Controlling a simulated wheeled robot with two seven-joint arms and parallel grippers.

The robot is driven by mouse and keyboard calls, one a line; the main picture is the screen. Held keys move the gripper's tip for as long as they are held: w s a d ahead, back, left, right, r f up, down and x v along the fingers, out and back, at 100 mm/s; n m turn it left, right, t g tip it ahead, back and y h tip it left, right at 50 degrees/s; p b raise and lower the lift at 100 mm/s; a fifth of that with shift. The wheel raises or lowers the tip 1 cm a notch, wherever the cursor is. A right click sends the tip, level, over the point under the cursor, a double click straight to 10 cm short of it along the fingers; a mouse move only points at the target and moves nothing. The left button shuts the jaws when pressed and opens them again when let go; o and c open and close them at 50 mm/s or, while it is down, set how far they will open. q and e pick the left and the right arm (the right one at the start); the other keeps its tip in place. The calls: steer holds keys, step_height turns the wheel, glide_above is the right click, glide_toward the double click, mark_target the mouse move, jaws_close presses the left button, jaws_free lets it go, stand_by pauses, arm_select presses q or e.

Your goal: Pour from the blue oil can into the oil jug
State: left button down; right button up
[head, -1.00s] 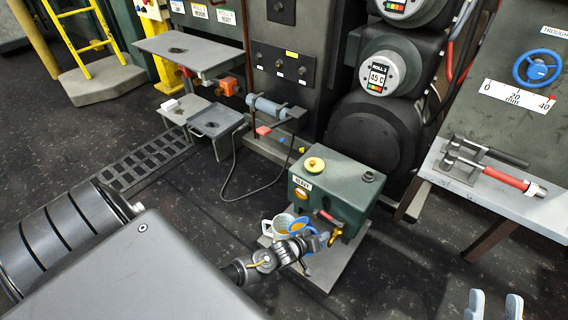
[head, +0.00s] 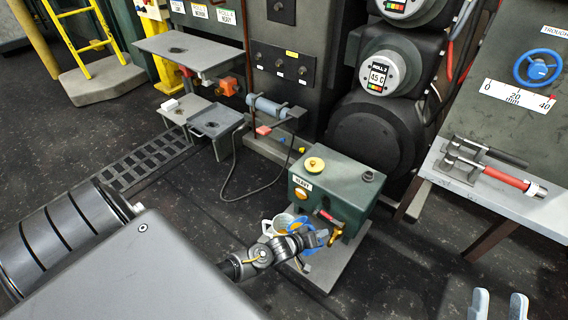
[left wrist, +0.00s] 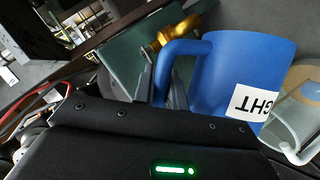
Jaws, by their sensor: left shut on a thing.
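The blue oil can (head: 297,224) is in the grasp of my left gripper (head: 322,238), which is shut on its handle. In the left wrist view the can (left wrist: 222,75) fills the upper right, with its label upside down, and the gripper fingers (left wrist: 172,88) are at its handle. The pale grey oil jug (head: 270,227) is just left of the can in the head view, partly hidden by it. The can looks tilted over the jug. The jug's open top (left wrist: 305,112) shows in the left wrist view. Flowing oil cannot be made out. My right gripper (head: 498,305) is open and empty.
A green tank (head: 312,200) with a yellow cap and brass tap (head: 336,236) stands close behind the can, on a grey plate (head: 325,270). A bench with a red-handled tool (head: 495,176) is at the right. The floor at front right is clear.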

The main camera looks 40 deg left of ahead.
arm_select(q)
steer(key=shift+a+r, duration=0.15)
steer(key=shift+r, duration=0.1)
steer(key=shift+w+a+r+n+h, duration=0.1)
steer(key=shift+a+r+n+h, duration=0.15)
steer(key=shift+r+n+h, duration=0.1)
stand_by(0.6)
